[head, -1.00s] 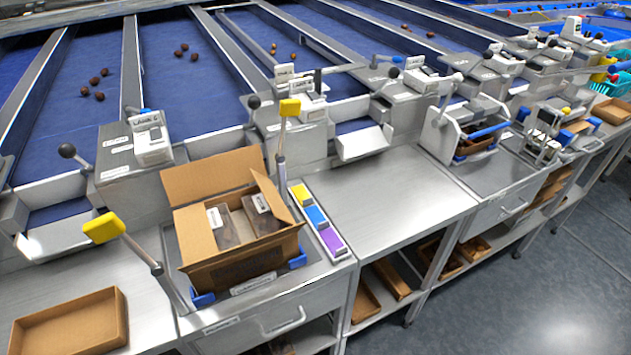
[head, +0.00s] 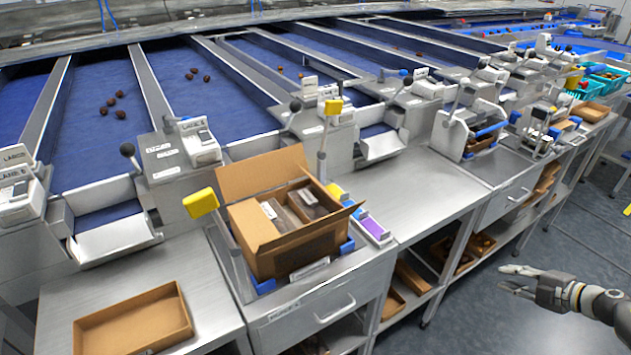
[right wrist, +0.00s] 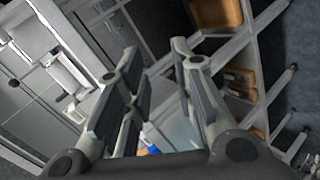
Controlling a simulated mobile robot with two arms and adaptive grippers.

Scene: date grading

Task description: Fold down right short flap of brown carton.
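The brown carton (head: 298,252) stands open on the steel bench in the head view, with dark packs (head: 305,203) inside. Its tall back flap (head: 262,172) stands up. My right gripper (head: 507,279) is at the lower right, over the floor and well away from the carton. Its fingers are apart and empty in the right wrist view (right wrist: 158,85). My left gripper is not in view.
A shallow brown tray (head: 132,318) is at the front left.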

